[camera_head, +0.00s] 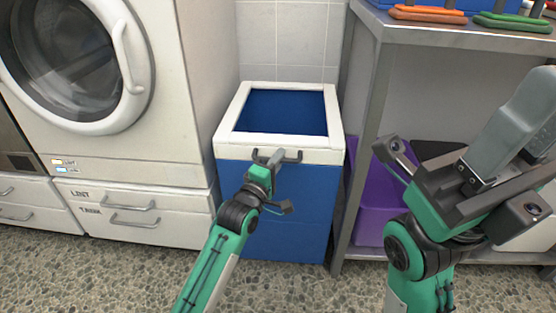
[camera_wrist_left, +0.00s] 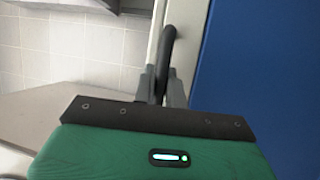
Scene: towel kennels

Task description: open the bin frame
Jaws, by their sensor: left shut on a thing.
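The bin frame (camera_head: 228,152) is a white rectangular rim on top of a blue bin (camera_head: 300,205). It lies flat on the bin, and its opening shows dark blue. A dark handle (camera_head: 292,156) is on the front of the frame. My left gripper (camera_head: 273,162) is at this handle and shut on it. In the left wrist view the fingers (camera_wrist_left: 160,85) close around the dark curved handle (camera_wrist_left: 165,45), with the blue bin side (camera_wrist_left: 255,70) at the right. My right gripper (camera_head: 480,150) is raised at the right, away from the bin; its fingertips are not clear.
A white washer or dryer (camera_head: 170,150) with drawers stands left of the bin. A grey metal shelf (camera_head: 372,125) stands close on the right, with a purple container (camera_head: 372,215) below and coloured brushes (camera_head: 428,14) on top. The speckled floor (camera_head: 130,275) in front is clear.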

